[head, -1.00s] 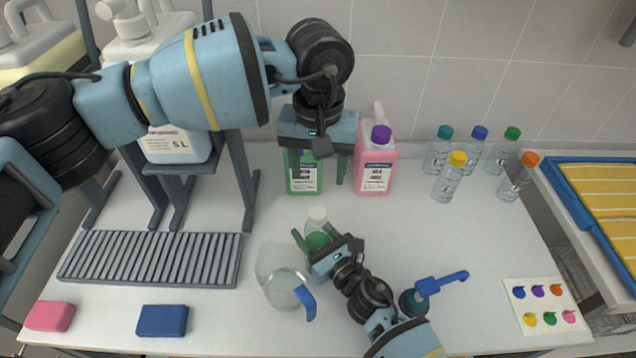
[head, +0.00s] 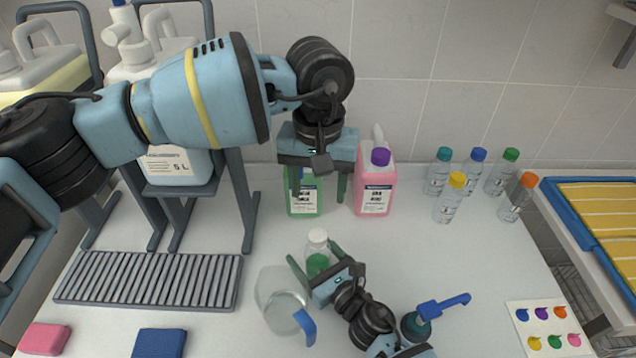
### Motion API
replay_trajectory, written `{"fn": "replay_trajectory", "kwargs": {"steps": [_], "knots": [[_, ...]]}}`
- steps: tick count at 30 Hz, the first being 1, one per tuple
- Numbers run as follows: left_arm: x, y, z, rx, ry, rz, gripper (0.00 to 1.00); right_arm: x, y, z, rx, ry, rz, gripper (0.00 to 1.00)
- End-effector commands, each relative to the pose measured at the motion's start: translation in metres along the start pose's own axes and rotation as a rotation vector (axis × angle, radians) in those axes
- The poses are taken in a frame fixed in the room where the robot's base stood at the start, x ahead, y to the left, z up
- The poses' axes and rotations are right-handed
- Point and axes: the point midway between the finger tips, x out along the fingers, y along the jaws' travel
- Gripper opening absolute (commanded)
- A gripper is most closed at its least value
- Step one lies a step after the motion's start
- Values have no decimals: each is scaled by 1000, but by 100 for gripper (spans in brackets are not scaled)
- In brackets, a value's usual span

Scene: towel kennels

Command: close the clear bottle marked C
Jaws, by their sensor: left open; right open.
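A small clear bottle (head: 318,262) with green liquid and a white top stands upright on the table. No letter C is readable on it. My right gripper (head: 314,262) is open, with one green finger on each side of this bottle. Several clear bottles stand at the back right, with teal, blue, green, yellow (head: 447,205) and orange (head: 515,200) caps; their label marks are too small to read. My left gripper (head: 319,182) is open and points down at the green bottle (head: 304,197), hiding part of its top.
A clear jug (head: 280,298) with a blue handle stands left of my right gripper. A pink bottle (head: 374,192) with a purple cap stands behind. A grey drain grate (head: 150,280), blue sponge (head: 160,342) and colour-dot card (head: 545,327) lie around.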

Motion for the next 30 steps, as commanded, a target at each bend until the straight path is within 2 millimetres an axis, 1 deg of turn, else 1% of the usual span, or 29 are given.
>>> {"fn": "replay_trajectory", "kwargs": {"steps": [5,9,15,21,30], "knots": [[0,0,0,0,0,0,57,-22,0,-1,-2,2,1,75],[3,0,0,0,-4,1,57,-45,0,-2,-1,4,1,75],[8,0,0,0,-11,2,57,-68,0,-2,0,3,0,75],[10,0,0,0,-12,2,57,-76,0,-1,0,2,0,75],[9,0,0,0,-12,2,57,-76,0,0,0,1,0,75]]}}
